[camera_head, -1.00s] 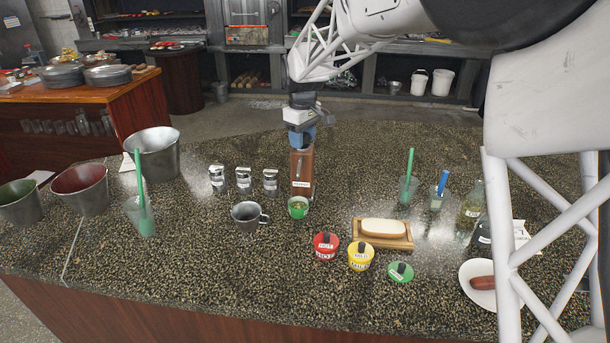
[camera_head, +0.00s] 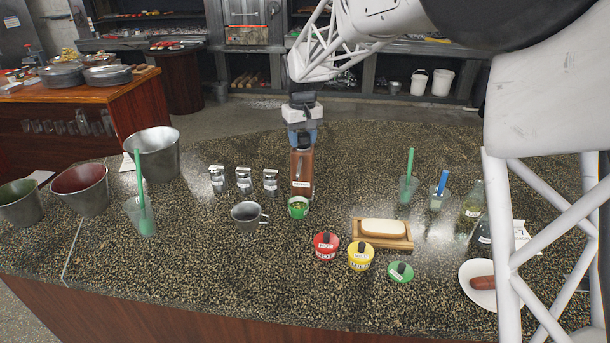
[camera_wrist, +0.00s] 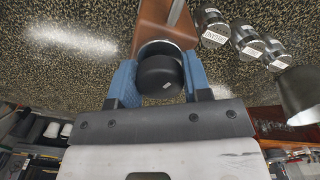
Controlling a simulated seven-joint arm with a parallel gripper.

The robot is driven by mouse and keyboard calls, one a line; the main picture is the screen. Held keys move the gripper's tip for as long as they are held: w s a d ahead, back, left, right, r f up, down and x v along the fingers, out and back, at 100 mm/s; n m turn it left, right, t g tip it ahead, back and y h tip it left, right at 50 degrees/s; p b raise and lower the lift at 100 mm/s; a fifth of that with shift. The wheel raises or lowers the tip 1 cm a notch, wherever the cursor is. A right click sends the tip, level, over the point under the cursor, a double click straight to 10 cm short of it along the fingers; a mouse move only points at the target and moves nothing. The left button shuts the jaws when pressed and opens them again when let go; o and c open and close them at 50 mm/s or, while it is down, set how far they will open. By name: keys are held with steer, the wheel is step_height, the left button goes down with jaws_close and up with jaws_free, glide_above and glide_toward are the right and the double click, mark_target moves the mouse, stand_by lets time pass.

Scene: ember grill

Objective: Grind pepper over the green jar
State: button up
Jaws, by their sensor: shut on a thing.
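The pepper grinder (camera_head: 302,172) is a brown wooden block-shaped mill with a small white label, standing upright in the head view. My gripper (camera_head: 302,138) is shut on its top from above. In the wrist view, my gripper's blue fingers (camera_wrist: 158,85) sit on both sides of the grinder's round black knob (camera_wrist: 160,76), with the brown body (camera_wrist: 160,25) beyond. The open green jar (camera_head: 298,207) stands just in front of the grinder's lower end in the head view. Whether the grinder's base touches the counter or hangs over the jar is hard to tell. The green lid (camera_head: 400,272) lies apart, front right.
Several metal shakers (camera_head: 244,181) stand left of the grinder, and a grey mug (camera_head: 247,216) is left of the jar. A red jar (camera_head: 326,246), a yellow jar (camera_head: 360,256) and a white block on a wooden tray (camera_head: 356,235) are front right.

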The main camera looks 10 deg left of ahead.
steer(key=o, duration=0.6)
steer(key=shift+r, duration=0.1)
steer(key=shift+r, duration=3.4)
